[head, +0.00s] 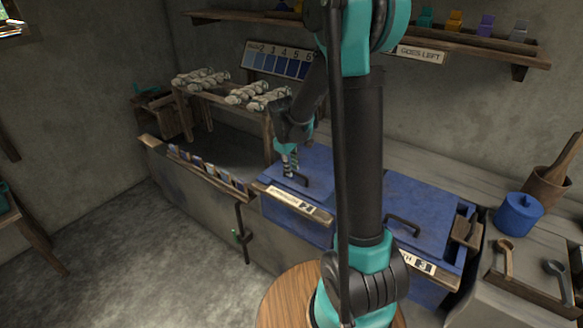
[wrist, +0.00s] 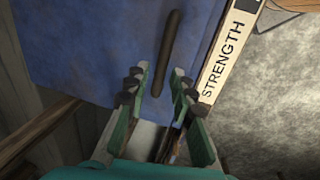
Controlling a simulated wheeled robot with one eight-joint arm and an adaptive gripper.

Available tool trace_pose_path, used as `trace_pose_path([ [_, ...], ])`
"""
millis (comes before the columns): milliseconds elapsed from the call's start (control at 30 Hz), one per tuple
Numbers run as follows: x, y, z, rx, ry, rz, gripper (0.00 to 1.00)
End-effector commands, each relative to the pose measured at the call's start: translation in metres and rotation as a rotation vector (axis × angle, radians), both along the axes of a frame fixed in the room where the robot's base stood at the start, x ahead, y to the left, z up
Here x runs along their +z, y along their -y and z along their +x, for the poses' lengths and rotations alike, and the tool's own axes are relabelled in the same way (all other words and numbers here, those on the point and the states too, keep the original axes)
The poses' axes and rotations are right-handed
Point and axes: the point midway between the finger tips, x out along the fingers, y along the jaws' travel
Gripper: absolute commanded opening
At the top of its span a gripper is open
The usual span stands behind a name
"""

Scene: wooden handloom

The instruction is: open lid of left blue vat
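The left blue vat's lid (head: 318,158) lies flat and looks closed, partly hidden behind my arm. Its dark bar handle (head: 296,181) is near the front edge. My gripper (head: 289,172) points down at the lid, close to the handle. In the wrist view my gripper (wrist: 160,82) is open, with its fingers apart. The near end of the dark handle (wrist: 168,45) shows between the fingertips, and the rest runs ahead over the blue lid (wrist: 85,50). I cannot tell whether a finger touches the handle.
A second blue lid (head: 425,205) with its own handle is to the right. A label strip (wrist: 222,60) reading "STRENGTH" runs along the lid's edge. A blue pot (head: 519,214) stands on the right bench. Skeins (head: 245,94) lie on a rack behind left. Floor in front is clear.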

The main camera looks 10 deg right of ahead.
Motion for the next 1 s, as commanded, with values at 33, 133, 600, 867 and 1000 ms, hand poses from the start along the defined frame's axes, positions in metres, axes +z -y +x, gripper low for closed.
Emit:
trace_pose_path([
  [33, 0.000, 0.000, 0.000, 0.000, 0.000, 0.000, 0.14],
  [133, 0.000, 0.000, 0.000, 0.000, 0.000, 0.000, 0.01],
  [600, 0.002, 0.000, 0.000, 0.000, -0.002, 0.002, 0.00],
  [867, 0.022, 0.005, 0.004, -0.003, -0.049, 0.050, 0.00],
  [1000, 0.045, 0.011, 0.011, -0.005, -0.105, 0.108, 0.00],
])
